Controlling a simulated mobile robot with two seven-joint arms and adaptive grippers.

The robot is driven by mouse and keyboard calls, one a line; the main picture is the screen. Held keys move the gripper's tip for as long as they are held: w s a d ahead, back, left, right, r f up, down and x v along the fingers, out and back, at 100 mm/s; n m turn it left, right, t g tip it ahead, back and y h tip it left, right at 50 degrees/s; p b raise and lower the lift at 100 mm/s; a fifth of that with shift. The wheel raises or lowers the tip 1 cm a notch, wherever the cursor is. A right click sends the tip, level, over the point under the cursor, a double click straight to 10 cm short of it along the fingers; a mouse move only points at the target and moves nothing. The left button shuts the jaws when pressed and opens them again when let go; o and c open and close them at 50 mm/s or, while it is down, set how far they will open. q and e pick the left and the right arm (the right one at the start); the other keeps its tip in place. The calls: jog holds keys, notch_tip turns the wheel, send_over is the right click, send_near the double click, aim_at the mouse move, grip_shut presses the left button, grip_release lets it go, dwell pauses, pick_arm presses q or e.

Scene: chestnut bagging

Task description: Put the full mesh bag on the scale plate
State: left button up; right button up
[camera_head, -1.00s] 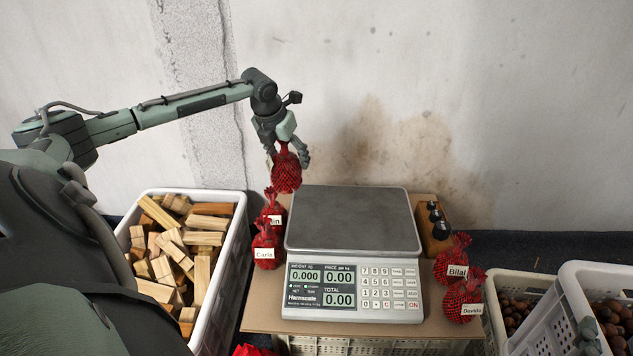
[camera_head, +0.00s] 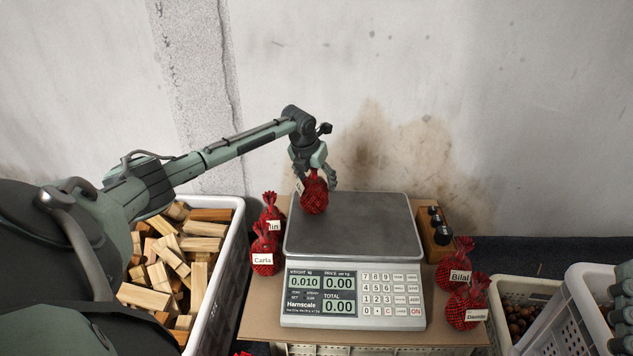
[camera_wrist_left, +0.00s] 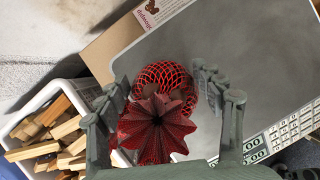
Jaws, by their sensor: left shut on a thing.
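My left gripper (camera_head: 314,170) is shut on a full red mesh bag (camera_head: 314,196) and holds it by its gathered top. The bag is at the back left part of the grey scale plate (camera_head: 352,228); its underside appears to touch the plate. The scale's weight display (camera_head: 304,282) reads 0.010. In the left wrist view the bag (camera_wrist_left: 158,110) sits between the fingers, with the plate (camera_wrist_left: 240,60) behind it. My right gripper (camera_head: 628,320) shows only in part at the right edge; its fingers cannot be made out.
Two red bags, one labelled Carla (camera_head: 265,262), stand left of the scale. Bags labelled Bilal (camera_head: 455,275) and Davide (camera_head: 467,315) stand to its right. A crate of wood pieces (camera_head: 236,245) is at left. A wooden block with black weights (camera_head: 434,238) is right of the plate.

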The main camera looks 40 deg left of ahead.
pick_arm(q)
jog(key=o, duration=1.4)
